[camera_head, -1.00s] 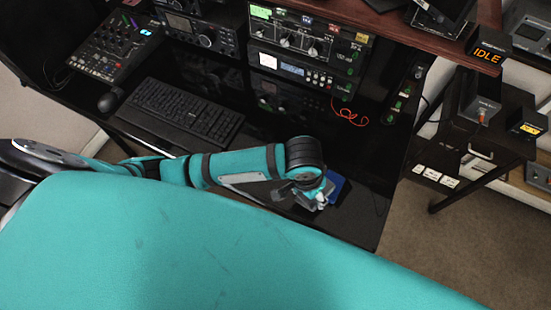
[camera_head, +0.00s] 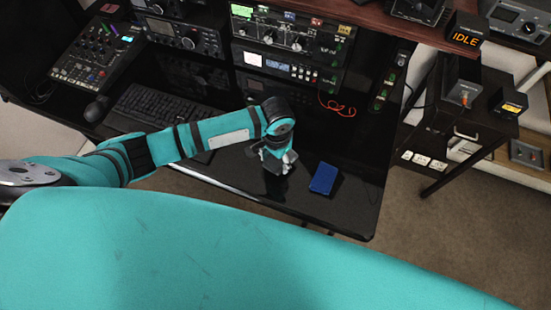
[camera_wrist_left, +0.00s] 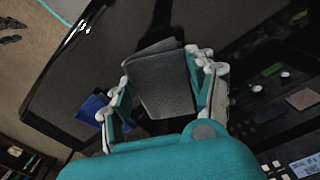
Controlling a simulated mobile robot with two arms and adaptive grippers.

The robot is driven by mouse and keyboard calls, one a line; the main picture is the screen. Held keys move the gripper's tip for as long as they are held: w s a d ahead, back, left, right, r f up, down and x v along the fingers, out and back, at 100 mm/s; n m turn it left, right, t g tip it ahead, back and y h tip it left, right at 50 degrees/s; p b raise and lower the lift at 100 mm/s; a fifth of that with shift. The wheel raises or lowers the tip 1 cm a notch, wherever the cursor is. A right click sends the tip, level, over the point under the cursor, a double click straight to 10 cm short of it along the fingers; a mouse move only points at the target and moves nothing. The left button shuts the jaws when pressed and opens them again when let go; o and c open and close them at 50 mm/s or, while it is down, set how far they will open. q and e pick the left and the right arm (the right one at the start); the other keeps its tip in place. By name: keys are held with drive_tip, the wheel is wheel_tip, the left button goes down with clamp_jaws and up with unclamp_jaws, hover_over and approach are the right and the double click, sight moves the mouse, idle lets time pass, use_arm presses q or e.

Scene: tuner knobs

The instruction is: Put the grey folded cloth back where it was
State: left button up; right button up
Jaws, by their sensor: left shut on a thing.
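The grey folded cloth (camera_wrist_left: 162,82) shows in the left wrist view, between the two fingers of my left gripper (camera_wrist_left: 165,92), which is shut on it. In the head view my left gripper (camera_head: 278,165) points down over the black desk (camera_head: 235,170), left of a blue folded cloth (camera_head: 323,178). The grey cloth is hard to make out there. The blue cloth also shows in the left wrist view (camera_wrist_left: 92,108), beyond the left finger. My right gripper is in neither view.
A keyboard (camera_head: 160,113) lies to the left on the desk. Stacked radio units (camera_head: 290,70) stand behind, with a red coiled cable (camera_head: 337,106) at their right. The desk is bare around the blue cloth, near the front right edge.

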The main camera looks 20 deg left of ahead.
sight(276, 160)
use_arm(q)
drive_tip(key=shift+w+a+f, duration=0.15)
drive_tip(key=shift+w+a, duration=0.2)
drive_tip(key=shift+w, duration=0.25)
wheel_tip(276, 160, down, 3)
drive_tip(key=shift+r+p, duration=0.15)
drive_tip(key=shift+p, duration=0.25)
drive_tip(key=shift+f, duration=0.35)
drive_tip(key=shift+s+f, duration=0.1)
drive_tip(key=shift+f, duration=0.05)
drive_tip(key=o, duration=1)
